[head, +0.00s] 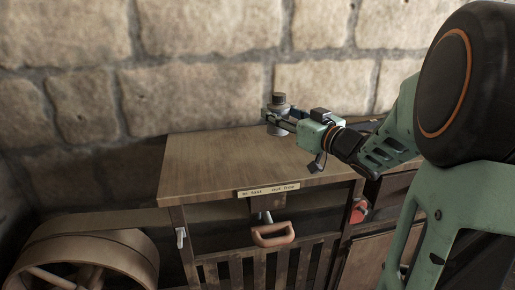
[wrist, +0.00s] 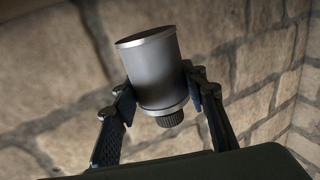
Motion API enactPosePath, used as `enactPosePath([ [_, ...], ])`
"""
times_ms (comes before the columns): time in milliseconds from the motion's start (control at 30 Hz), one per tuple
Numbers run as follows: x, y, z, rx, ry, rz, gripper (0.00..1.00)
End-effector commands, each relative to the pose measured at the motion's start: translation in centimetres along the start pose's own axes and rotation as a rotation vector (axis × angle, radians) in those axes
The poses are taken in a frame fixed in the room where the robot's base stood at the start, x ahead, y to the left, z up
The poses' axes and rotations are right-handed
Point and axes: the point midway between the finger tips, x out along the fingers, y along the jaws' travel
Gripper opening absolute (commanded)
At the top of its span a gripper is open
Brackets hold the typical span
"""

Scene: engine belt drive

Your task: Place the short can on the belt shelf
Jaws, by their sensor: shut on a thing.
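The short can is a grey metal cylinder (wrist: 158,72) with a dark ridged cap, held between the two fingers of my gripper (wrist: 165,108) in the wrist view. In the head view my gripper (head: 277,119) is shut on the can, whose dark cap (head: 279,98) points up. The can looks about upright, over the back right part of the wooden cabinet top (head: 215,160). I cannot tell whether its base touches the wood. The fingers hide part of its body. I cannot tell which surface is the belt shelf.
A small label plate (head: 268,190) is on the cabinet's front edge. Below it hangs a brown handle (head: 272,236). A large wheel with a belt (head: 90,240) stands at lower left. A stone wall (head: 200,95) rises behind. The cabinet top's left part is clear.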

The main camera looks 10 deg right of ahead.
Motion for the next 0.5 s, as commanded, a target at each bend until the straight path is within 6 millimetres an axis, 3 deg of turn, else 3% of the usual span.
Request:
enactPosePath([
  [200, 2.0, -3.0, 4.1, 0.004, -0.001, -0.002, 0.13],
  [500, 3.0, -4.6, 6.4, 0.003, -0.001, -0.001, 0.13],
])
